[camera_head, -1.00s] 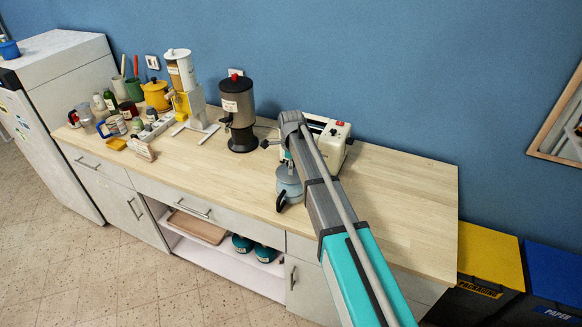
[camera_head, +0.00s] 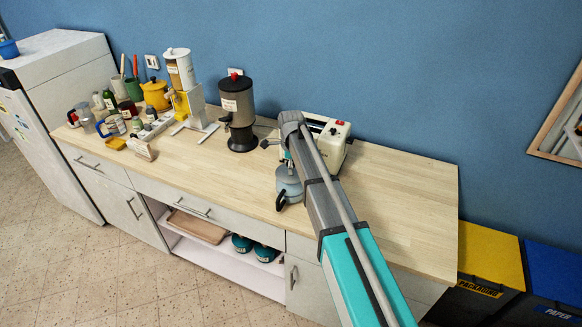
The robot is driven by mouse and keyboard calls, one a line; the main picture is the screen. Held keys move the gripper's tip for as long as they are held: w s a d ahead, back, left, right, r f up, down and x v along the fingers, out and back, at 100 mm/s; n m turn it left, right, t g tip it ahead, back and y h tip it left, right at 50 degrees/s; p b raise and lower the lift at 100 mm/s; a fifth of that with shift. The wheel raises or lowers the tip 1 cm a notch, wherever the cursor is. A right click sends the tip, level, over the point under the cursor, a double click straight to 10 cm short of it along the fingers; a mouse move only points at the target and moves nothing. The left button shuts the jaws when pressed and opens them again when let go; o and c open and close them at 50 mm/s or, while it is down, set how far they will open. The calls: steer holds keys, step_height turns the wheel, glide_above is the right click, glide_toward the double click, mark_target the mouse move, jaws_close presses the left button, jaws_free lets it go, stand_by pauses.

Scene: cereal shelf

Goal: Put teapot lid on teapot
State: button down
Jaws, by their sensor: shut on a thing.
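A grey-blue teapot (camera_head: 288,186) with a dark handle stands on the wooden counter near its front edge, partly hidden behind my arm. My gripper (camera_head: 287,162) is right above the teapot and mostly hidden by the arm link. It is shut on the lid, which is at or just over the teapot's top. I cannot tell whether the lid touches the rim.
A cream toaster-like appliance (camera_head: 330,138) stands right behind my arm. A dark dispenser (camera_head: 238,113) and a cereal dispenser (camera_head: 180,72) stand to the left. Jars and mugs crowd the far left. The counter (camera_head: 410,195) is clear on the right.

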steer(key=shift+f+b, duration=0.5)
steer(key=shift+c, duration=1)
jaws_free()
steer(key=shift+r, duration=0.2)
